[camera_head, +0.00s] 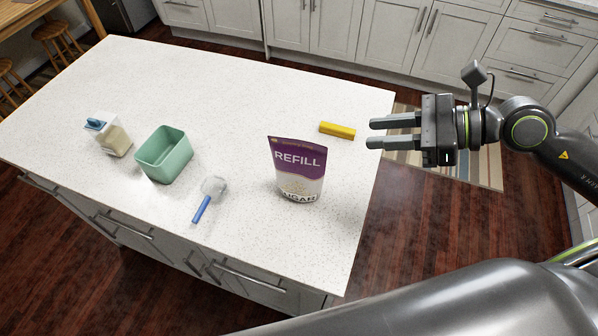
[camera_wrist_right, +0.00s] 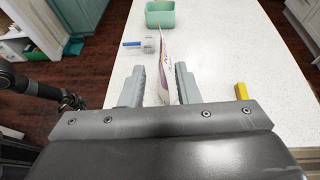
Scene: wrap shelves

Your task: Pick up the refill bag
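The refill bag (camera_head: 298,168), a purple and white pouch marked REFILL and SUGAR, stands upright on the white countertop (camera_head: 240,90), near its right end. My right gripper (camera_head: 370,132) is open and empty, to the right of the bag and apart from it. In the right wrist view the bag (camera_wrist_right: 163,68) shows nearly edge-on, lined up between the two open fingers (camera_wrist_right: 160,78). A dark arm, probably my left one, shows at the left of the wrist view; its finger state is unclear.
A yellow block (camera_head: 337,130) lies behind the bag, towards my right gripper. A blue-handled scoop (camera_head: 205,200), a green bin (camera_head: 165,157) and a blue-lidded container (camera_head: 112,137) are left of the bag. The back of the countertop is clear.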

